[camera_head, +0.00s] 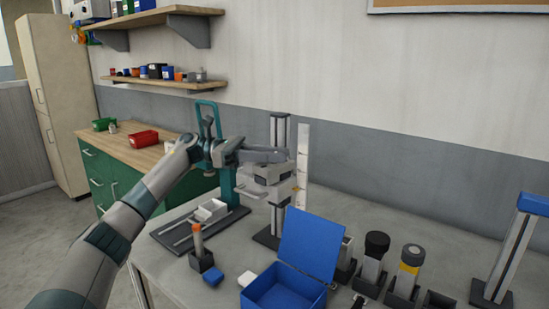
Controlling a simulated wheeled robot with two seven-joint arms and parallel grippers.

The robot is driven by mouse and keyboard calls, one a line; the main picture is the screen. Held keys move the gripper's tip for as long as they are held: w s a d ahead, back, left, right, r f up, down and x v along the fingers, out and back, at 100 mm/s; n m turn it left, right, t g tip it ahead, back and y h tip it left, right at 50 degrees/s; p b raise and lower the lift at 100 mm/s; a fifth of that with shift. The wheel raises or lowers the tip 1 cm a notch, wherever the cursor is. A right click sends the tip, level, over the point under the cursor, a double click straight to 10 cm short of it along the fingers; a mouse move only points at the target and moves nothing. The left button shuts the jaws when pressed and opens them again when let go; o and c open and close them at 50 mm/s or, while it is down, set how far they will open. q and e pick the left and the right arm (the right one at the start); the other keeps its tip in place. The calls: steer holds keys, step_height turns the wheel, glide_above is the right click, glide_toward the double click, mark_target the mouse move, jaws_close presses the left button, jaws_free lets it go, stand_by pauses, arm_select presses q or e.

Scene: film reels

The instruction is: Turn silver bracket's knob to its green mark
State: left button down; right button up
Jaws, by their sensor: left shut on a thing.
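The silver bracket (268,190) is a pale grey block on an upright dark-and-silver post (278,131) at the middle of the workbench. A white scale strip (302,160) stands just right of the post. My left gripper (284,157) reaches in from the left at the bracket's upper part. It is shut on what appears to be the bracket's knob. The knob is mostly hidden by the fingers. The green mark cannot be made out. My right gripper is not in view.
A teal stand (228,187) is close behind my left wrist. An open blue box (312,245), a small holder with an orange-topped item (197,238) and several dark holders with cylinders (375,256) occupy the front. A blue-topped post (518,240) stands at right.

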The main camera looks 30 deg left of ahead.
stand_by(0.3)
arm_select(q)
steer(key=c, duration=1.5)
jaws_free()
steer(key=shift+a, duration=0.1)
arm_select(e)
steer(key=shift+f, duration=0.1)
arm_select(q)
steer(key=shift+s+a, duration=0.25)
steer(key=shift+a, duration=0.3)
steer(key=shift+b+v, duration=1.75)
steer(key=shift+v, duration=6.25)
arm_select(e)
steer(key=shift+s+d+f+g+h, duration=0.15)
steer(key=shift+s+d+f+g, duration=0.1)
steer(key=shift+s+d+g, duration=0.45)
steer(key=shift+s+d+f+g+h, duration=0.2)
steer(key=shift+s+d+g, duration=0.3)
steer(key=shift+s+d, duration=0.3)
arm_select(q)
steer(key=shift+s, duration=0.1)
